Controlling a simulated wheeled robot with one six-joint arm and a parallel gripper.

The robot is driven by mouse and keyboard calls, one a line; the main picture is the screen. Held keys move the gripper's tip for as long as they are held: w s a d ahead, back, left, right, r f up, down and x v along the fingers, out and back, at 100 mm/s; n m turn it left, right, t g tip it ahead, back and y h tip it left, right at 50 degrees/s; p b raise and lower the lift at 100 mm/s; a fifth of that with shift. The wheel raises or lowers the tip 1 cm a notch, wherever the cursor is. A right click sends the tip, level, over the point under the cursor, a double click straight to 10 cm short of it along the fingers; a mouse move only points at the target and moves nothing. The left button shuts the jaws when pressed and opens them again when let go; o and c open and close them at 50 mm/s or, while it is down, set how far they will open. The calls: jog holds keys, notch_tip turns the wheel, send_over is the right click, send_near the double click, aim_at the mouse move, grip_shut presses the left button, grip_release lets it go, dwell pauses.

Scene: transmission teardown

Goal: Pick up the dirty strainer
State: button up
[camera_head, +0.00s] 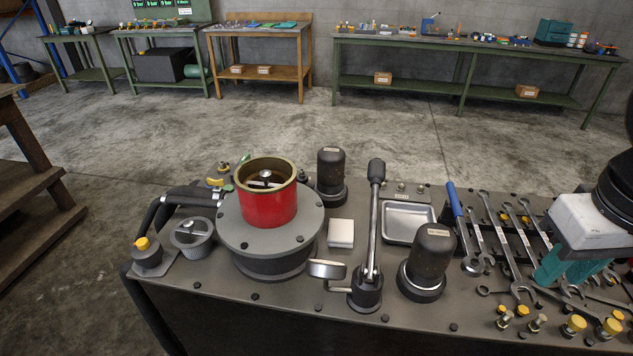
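No part is plainly marked as the dirty strainer. A grey round cup-like part with a bar across its top (193,234) sits at the left end of the bench and could be it. Beside it, a red cylinder with a brass rim (267,205) stands on a round grey flanged housing (268,244); a metal piece with a central knob shows inside. My gripper (566,274), white with teal fingers, is at the far right above the wrenches, well away from both. The gap between its fingers is not clear. I see nothing held.
Two black canisters (331,177) (428,263) and an upright lever pump (369,240) stand between my gripper and the left-end parts. Several wrenches (508,252) and yellow-capped fittings (573,325) crowd the right. Tables line the back wall.

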aim_at(264, 174)
jog(key=w+a+r+n+t+h, duration=0.1)
jog(key=w+a+n+t+h, duration=0.15)
jog(key=w+a+n, duration=0.45)
jog(key=w+a+n+t+h, duration=0.2)
jog(key=w+a+n+t, duration=0.15)
jog(key=w+n, duration=0.6)
jog(key=s+a+f+n+t+y, duration=0.2)
jog(key=a+n+t+y, duration=0.35)
jog(key=a+n, duration=1.9)
jog(key=w+a+f+m, duration=0.1)
jog(key=w, duration=0.1)
jog(key=w+a+f+m, duration=0.1)
jog(key=w+a+m, duration=0.1)
jog(key=w+a+f+m, duration=0.1)
jog(key=w+a, duration=0.1)
jog(key=shift+a+m+y, duration=0.25)
jog(key=shift+m+y, duration=0.05)
jog(key=shift+y, duration=0.1)
jog(key=shift+r, duration=0.1)
grip_shut()
